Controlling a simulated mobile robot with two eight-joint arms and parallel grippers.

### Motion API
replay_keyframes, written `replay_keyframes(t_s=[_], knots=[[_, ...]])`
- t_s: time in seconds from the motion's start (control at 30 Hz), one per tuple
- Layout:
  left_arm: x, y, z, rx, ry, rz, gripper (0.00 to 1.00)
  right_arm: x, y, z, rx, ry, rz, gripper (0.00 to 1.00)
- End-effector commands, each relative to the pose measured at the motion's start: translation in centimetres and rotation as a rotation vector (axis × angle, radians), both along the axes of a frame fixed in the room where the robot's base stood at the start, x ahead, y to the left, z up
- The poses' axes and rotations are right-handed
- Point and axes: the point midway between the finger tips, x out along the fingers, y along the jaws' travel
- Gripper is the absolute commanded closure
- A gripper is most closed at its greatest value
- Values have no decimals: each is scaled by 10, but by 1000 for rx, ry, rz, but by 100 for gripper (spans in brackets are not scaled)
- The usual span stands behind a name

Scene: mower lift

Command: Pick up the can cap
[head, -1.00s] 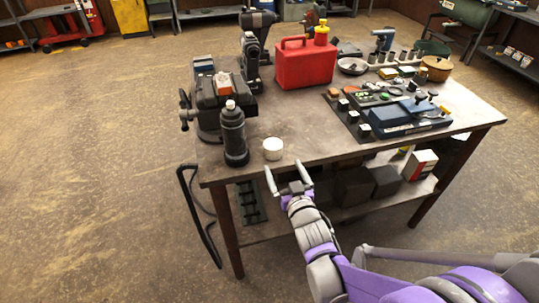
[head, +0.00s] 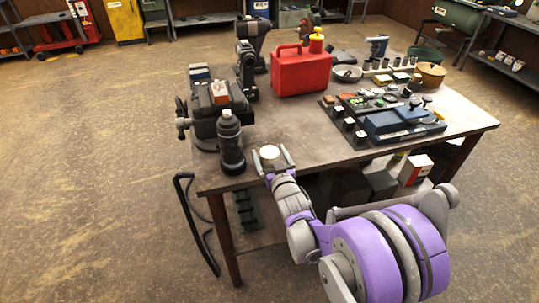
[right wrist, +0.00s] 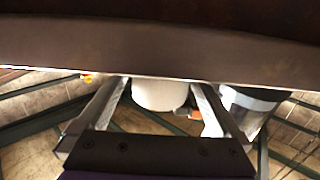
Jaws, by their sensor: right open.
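The can cap (head: 269,153), a small white round piece, stands on the table top close to the front edge, just right of a dark bottle. My right gripper (head: 273,162) is open, its two fingers on either side of the cap. In the right wrist view the cap (right wrist: 158,96) sits between the two spread fingers (right wrist: 160,90), with a gap showing on each side. Its upper part is hidden there by a brown band. My left gripper is not in view.
The dark bottle (head: 231,145) stands close on the left, with a vise (head: 208,100) behind it. A red can (head: 302,72) with a yellow top stands farther back. A blue tool set (head: 402,121) lies to the right. Bare table lies behind the cap.

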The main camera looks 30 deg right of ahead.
Motion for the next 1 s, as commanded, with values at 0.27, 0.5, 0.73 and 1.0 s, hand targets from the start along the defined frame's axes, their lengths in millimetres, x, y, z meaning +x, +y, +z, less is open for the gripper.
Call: replay_keyframes(t_s=[0.27, 0.5, 0.73, 1.0], knots=[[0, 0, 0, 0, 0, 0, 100, 0, 0, 0, 0, 0, 0, 16], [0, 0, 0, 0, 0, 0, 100, 0, 0, 0, 0, 0, 0, 59], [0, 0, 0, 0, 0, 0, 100, 0, 0, 0, 0, 0, 0, 76], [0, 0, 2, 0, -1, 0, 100, 0, 0, 12, 0, 0, 0, 76]])
